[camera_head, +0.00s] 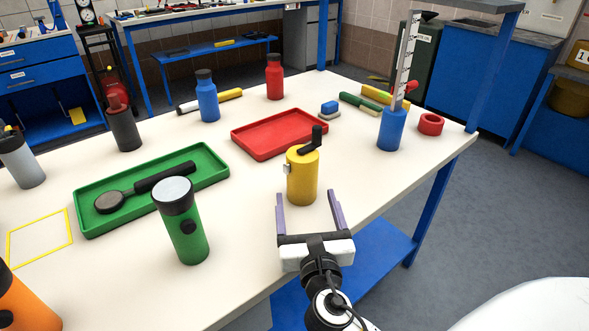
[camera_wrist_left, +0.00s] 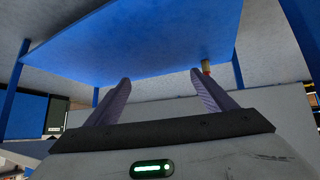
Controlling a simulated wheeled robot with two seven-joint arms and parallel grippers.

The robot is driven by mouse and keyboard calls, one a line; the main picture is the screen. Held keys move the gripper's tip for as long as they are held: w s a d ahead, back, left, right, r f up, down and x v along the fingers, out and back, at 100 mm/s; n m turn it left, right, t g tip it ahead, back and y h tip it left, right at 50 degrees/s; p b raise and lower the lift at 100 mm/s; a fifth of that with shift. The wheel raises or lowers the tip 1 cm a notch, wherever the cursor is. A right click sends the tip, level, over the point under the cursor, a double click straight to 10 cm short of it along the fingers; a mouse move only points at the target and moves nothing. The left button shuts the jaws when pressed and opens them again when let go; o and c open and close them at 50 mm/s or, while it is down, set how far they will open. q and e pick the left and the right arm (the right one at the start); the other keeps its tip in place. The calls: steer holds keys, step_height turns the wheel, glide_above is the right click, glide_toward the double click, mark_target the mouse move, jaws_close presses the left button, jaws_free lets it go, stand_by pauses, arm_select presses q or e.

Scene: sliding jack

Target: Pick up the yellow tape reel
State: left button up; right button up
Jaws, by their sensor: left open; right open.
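The yellow tape reel (camera_head: 301,181) stands upright on the white table in the head view. It is a yellow cylinder with a black crank on top and a small pale metal tab on its left side. My right gripper (camera_head: 307,194) is open and empty at the near side of the reel, its two purple fingers pointing toward it and spread wider than its body. Whether a finger touches the reel, I cannot tell. My left gripper (camera_wrist_left: 160,78) shows only in the left wrist view, open with nothing between its fingers, facing a blue panel (camera_wrist_left: 150,40).
A green flashlight (camera_head: 182,222) stands left of the reel, beside a green tray (camera_head: 85,222) holding a black-handled tool. A red tray (camera_head: 262,151) lies behind the reel. A blue holder (camera_head: 391,128) and red ring (camera_head: 430,124) are farther right. The table's edge is close to my right gripper.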

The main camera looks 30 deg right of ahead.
mark_target(302, 180)
steer(key=shift+x, duration=0.95)
steer(key=x, duration=0.5)
steer(key=shift+w+d, duration=0.25)
steer(key=shift+w, duration=0.1)
steer(key=shift+r, duration=0.1)
steer(key=c, duration=1.4)
